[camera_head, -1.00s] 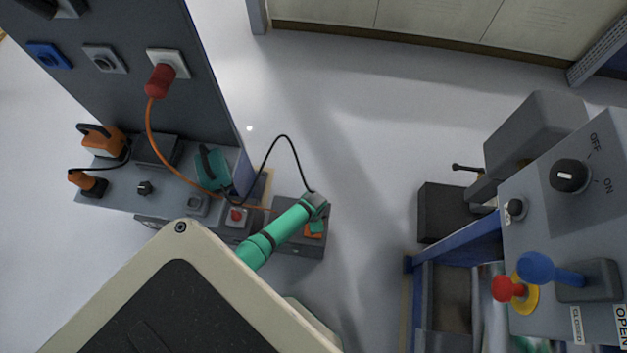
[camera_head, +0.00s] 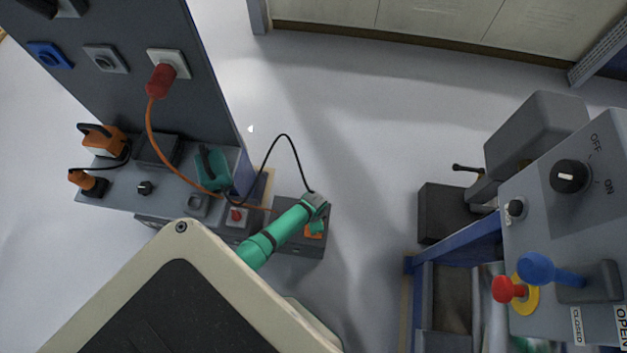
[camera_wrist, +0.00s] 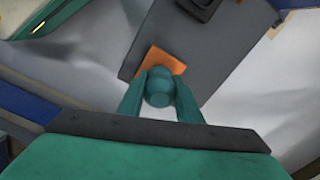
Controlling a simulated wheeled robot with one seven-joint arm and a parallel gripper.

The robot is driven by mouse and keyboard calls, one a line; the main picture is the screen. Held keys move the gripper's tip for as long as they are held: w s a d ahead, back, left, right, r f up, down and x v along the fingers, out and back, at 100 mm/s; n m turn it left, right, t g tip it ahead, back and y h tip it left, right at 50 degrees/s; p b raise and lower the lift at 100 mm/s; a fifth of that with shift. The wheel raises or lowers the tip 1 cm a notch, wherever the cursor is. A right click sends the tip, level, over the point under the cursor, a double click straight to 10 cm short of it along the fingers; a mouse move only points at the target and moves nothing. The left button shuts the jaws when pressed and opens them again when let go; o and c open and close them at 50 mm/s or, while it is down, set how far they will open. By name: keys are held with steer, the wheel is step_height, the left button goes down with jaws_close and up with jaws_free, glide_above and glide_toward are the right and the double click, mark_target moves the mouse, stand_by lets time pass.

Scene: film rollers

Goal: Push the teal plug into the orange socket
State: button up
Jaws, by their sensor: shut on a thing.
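The teal plug (camera_wrist: 159,88) is round and sits between the two teal fingers of my gripper (camera_wrist: 160,78) in the wrist view. My gripper is shut on it. The orange socket (camera_wrist: 153,62) lies directly beyond the plug, on a dark grey box, and is partly covered by plug and fingers. In the head view my gripper (camera_head: 319,222) is over the right end of the low box, and the orange socket (camera_head: 313,233) shows just below it. The plug is hidden there. I cannot tell whether plug and socket touch.
A black cable (camera_head: 285,136) arches from a teal device (camera_head: 212,168) toward my wrist. A red plug (camera_head: 161,80) with an orange cable is on the dark panel. A lever console (camera_head: 560,230) stands at right. Open floor lies between.

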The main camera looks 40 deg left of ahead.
steer(key=shift+f, duration=0.45)
steer(key=o, duration=1.2)
steer(key=shift+o, duration=0.2)
step_height(320, 180, up, 11)
steer(key=shift+f, duration=0.1)
